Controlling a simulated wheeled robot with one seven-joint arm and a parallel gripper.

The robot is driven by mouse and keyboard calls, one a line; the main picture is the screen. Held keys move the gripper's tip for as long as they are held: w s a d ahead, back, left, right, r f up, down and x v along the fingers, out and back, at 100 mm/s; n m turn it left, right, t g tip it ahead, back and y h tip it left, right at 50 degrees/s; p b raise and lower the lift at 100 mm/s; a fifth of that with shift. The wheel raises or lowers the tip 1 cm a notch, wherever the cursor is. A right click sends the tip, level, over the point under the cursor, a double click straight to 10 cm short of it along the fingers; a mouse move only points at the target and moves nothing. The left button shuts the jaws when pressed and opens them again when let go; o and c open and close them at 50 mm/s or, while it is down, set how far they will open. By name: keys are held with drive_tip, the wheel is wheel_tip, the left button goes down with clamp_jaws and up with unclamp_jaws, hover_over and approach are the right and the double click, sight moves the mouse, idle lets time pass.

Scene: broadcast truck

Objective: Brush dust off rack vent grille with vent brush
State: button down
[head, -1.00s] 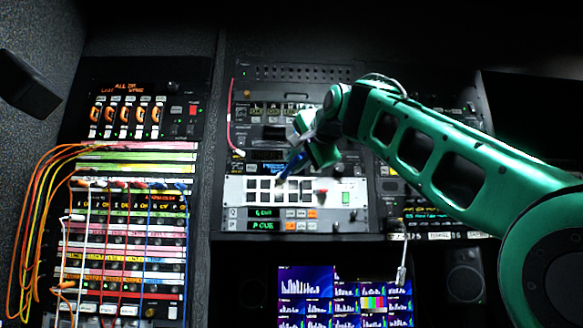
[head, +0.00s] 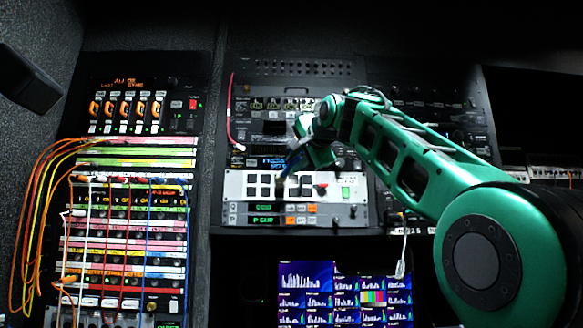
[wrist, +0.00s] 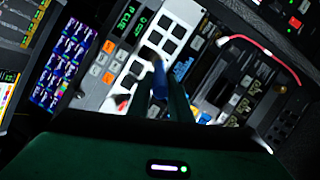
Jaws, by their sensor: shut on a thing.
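My gripper (head: 297,148) is in front of the middle rack, over the upper edge of a white panel with dark square keys. It is shut on a slim blue handle, which I take for the vent brush (wrist: 159,80); in the wrist view it points away from the jaws toward the white panel. In the head view the brush (head: 284,169) slants down-left, with its dark tip by the white panel; I cannot tell whether it touches. A strip of small dark holes at the top of the middle rack may be the vent grille (head: 305,67). No dust can be made out.
The left rack carries orange, yellow, white, red and blue patch cables (head: 45,190). A red cable (head: 231,110) hangs beside the middle rack's left edge. A monitor (head: 345,292) with bright graphs sits below. A white cable plug (head: 401,268) hangs in front of it.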

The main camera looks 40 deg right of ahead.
drive_tip(key=shift+w+d, duration=0.35)
drive_tip(key=shift+w, duration=0.15)
idle(0.7)
